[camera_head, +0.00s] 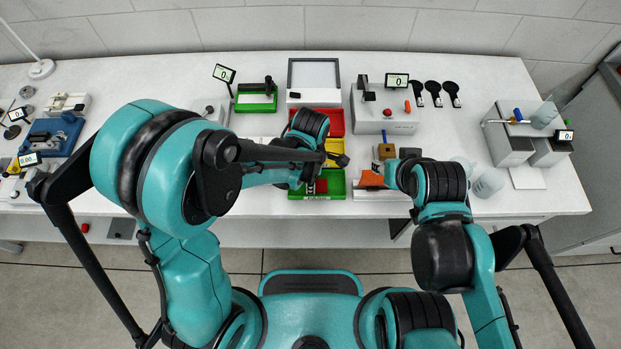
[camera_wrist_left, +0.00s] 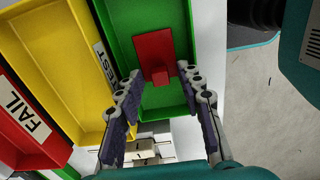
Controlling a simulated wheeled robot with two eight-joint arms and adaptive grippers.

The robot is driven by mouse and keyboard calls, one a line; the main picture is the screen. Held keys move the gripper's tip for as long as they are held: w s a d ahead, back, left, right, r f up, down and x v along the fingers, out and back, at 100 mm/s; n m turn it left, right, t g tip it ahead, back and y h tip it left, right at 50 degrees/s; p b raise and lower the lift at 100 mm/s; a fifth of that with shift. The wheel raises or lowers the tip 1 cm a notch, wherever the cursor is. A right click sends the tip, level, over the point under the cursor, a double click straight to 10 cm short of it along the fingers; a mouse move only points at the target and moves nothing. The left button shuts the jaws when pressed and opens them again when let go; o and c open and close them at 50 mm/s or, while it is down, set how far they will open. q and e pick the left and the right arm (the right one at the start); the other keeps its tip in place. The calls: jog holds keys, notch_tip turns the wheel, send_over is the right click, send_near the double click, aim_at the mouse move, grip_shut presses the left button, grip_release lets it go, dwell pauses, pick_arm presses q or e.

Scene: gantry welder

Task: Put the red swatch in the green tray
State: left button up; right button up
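The red swatch (camera_wrist_left: 152,55), a flat red plate with a small raised tab, is inside the green tray (camera_wrist_left: 181,22) in the left wrist view. In the head view the swatch (camera_head: 321,186) and the green tray (camera_head: 337,183) show at the table's front, partly hidden by my left arm. My left gripper (camera_wrist_left: 163,108) is open, its fingers apart on either side of the tab's near end, with nothing visible between the tips. My right gripper (camera_head: 386,176) is beside an orange piece right of the tray; its fingers are too small to read.
A yellow tray (camera_head: 335,147) and a red tray (camera_head: 333,122) lie behind the green one. A grey device with an orange piece (camera_head: 370,181) stands to the right. A light box (camera_head: 314,75) and devices with displays fill the back.

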pick_arm(q)
notch_tip(320, 180, up, 12)
jog(key=p, duration=0.4)
jog(key=s+a+r+m+t, duration=0.2)
jog(key=a+r+m+t, duration=0.1)
jog(key=a+m, duration=0.6)
jog(key=s+a+r+m+t, duration=0.3)
jog(key=a+r+m, duration=0.3)
jog(key=a+m, duration=0.2)
jog(key=shift+a+r+m+t, duration=0.15)
jog(key=shift+a+m+t, duration=0.25)
jog(key=shift+m+t, duration=0.15)
notch_tip(320, 180, down, 5)
jog(key=b, duration=0.5)
jog(key=shift+s+f, duration=0.1)
jog(key=shift+f, duration=0.1)
